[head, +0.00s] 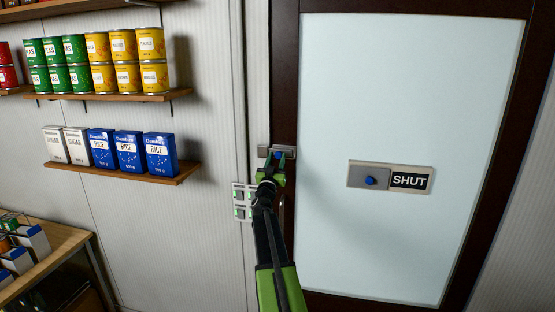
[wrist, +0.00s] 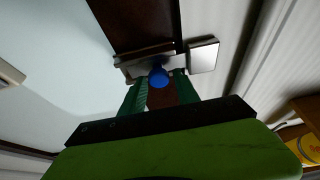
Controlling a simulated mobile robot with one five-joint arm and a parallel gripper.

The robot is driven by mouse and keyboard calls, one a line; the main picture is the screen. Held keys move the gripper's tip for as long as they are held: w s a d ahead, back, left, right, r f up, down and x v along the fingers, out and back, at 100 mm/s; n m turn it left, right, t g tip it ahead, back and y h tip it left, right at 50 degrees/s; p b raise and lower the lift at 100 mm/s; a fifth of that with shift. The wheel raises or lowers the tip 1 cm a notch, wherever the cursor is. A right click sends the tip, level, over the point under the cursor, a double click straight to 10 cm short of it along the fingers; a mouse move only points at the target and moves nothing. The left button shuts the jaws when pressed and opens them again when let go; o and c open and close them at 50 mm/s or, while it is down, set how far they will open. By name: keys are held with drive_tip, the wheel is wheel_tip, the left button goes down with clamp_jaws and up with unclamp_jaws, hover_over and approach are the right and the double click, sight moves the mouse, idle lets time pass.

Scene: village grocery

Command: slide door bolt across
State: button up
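The door bolt (head: 284,150) is a small grey metal fitting on the dark left edge of the door (head: 415,75). A square metal keeper (wrist: 203,57) sits beside it, to its left in the head view and right in the wrist view. The bolt has a round blue knob (wrist: 158,76). My gripper (wrist: 160,88) is open, with its green fingers on either side of the knob near their tips. I see a gap beside the knob and cannot tell if either finger touches it. In the head view my gripper (head: 271,170) partly covers the bolt.
A sliding sign reading SHUT (head: 410,181), with its own blue knob, is on the door's pale panel. A switch plate (head: 239,188) is on the wall just left of my arm. Shelves with tins (head: 122,46) and boxes (head: 160,152) stand out from the left wall.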

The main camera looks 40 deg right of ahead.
clamp_jaws()
idle(1.1)
